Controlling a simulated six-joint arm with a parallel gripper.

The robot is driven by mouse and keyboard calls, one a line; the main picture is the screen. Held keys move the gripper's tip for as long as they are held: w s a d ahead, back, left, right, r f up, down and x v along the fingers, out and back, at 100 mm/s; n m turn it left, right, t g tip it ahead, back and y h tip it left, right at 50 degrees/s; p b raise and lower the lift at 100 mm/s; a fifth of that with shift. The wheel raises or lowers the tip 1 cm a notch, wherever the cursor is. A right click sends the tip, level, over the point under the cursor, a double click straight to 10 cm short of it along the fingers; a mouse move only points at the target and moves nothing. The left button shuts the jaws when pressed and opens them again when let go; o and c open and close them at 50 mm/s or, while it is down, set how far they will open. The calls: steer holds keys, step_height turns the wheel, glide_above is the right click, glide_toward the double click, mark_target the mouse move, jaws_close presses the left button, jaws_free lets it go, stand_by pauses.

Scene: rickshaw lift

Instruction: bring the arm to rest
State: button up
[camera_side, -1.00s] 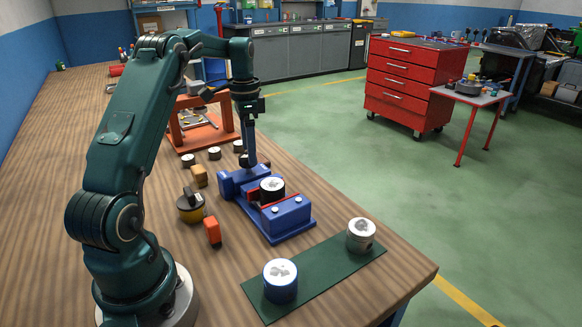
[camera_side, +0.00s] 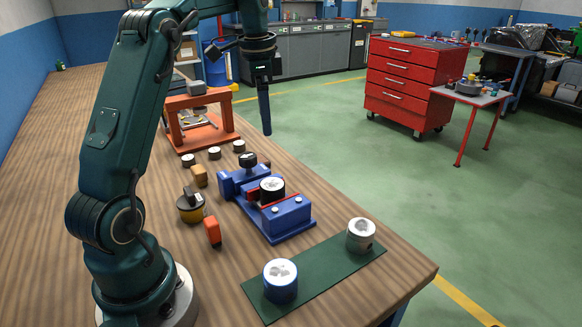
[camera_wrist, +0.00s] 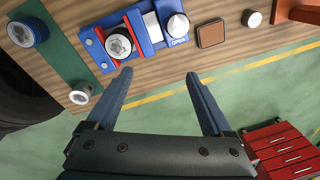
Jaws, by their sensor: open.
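My gripper (camera_side: 266,131) hangs in the air above the bench, fingers pointing down, well above the blue vise-like fixture. In the wrist view my gripper (camera_wrist: 157,75) shows two fingers spread wide with nothing between them. The blue fixture (camera_side: 287,216) stands on the wooden bench with a dark-sided, white-topped cylinder (camera_side: 272,187) between its red-edged jaws. The fixture also shows at the top of the wrist view (camera_wrist: 152,27), with a knob (camera_wrist: 177,25) at its right end.
A green mat (camera_side: 320,267) holds a blue cylinder (camera_side: 280,283) and a silver cylinder (camera_side: 361,236). An orange press frame (camera_side: 200,124), small dark-sided discs, a yellow-black round item (camera_side: 190,207) and an orange block (camera_side: 212,230) stand on the bench. The air around my gripper is clear.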

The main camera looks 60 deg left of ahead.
steer(key=s+d+r+t, duration=0.1)
steer(key=s+d+r, duration=0.2)
steer(key=d, duration=0.4)
steer(key=s+d+r+t, duration=0.2)
steer(key=s+d+r, duration=0.1)
steer(key=d, duration=0.4)
steer(key=s+d+f+n+t, duration=0.1)
steer(key=s+d+f+n, duration=0.3)
steer(key=s+d+f, duration=0.2)
steer(key=s+f, duration=0.2)
steer(key=s, duration=0.1)
steer(key=shift+s+d+f+n+h, duration=0.15)
steer(key=shift+d+f+n+h, duration=0.1)
steer(key=shift+d+n+h, duration=0.15)
